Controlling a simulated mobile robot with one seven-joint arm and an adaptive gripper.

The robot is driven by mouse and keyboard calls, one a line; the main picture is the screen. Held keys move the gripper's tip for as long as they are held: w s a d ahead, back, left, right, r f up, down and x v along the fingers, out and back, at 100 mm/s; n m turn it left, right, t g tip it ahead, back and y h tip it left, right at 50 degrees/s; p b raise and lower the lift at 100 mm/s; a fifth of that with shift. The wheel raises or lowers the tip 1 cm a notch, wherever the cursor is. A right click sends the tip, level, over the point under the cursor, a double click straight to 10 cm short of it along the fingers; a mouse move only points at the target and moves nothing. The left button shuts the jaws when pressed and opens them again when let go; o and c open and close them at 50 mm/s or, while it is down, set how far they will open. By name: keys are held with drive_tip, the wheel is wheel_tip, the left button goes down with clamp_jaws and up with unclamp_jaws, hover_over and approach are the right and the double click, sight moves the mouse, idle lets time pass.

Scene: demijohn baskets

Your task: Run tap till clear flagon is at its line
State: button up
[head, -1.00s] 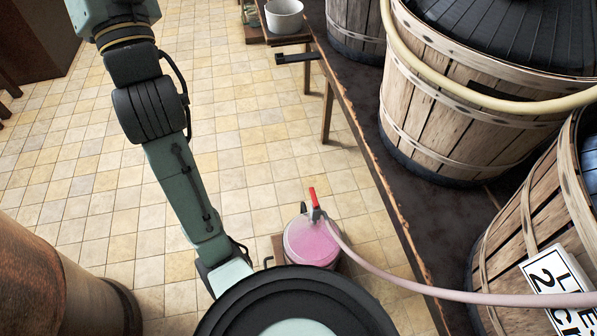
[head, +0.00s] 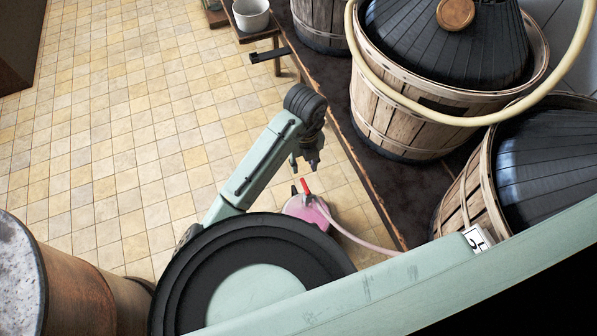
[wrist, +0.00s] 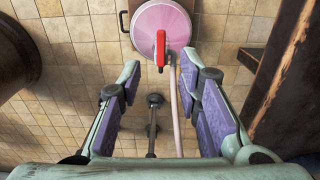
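The clear flagon (head: 304,208) holds pink liquid and stands low near the floor, beside the bench. It also shows at the top of the wrist view (wrist: 158,22). A tap with a red handle (head: 305,187) sits over the flagon's top, on the end of a pink hose (head: 352,236); the red handle points toward me in the wrist view (wrist: 161,50). My gripper (head: 306,166) is just above the tap. Its purple-padded fingers (wrist: 164,78) are spread apart with nothing between them but the hose below. The fill line cannot be made out.
Wicker-and-wood demijohn baskets (head: 390,120) stand on the dark bench (head: 362,160) at right. A thick pale hose (head: 480,121) loops over one. A white pot (head: 251,14) sits at the far end. A barrel (head: 85,285) stands at lower left. The tiled floor at left is clear.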

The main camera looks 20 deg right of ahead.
sight(303, 181)
wheel_tip(303, 181, down, 10)
drive_tip(key=shift+r+b, duration=0.1)
drive_tip(key=shift+b, duration=0.3)
drive_tip(key=shift+d, duration=0.1)
drive_tip(key=shift+c, duration=0.4)
clamp_jaws()
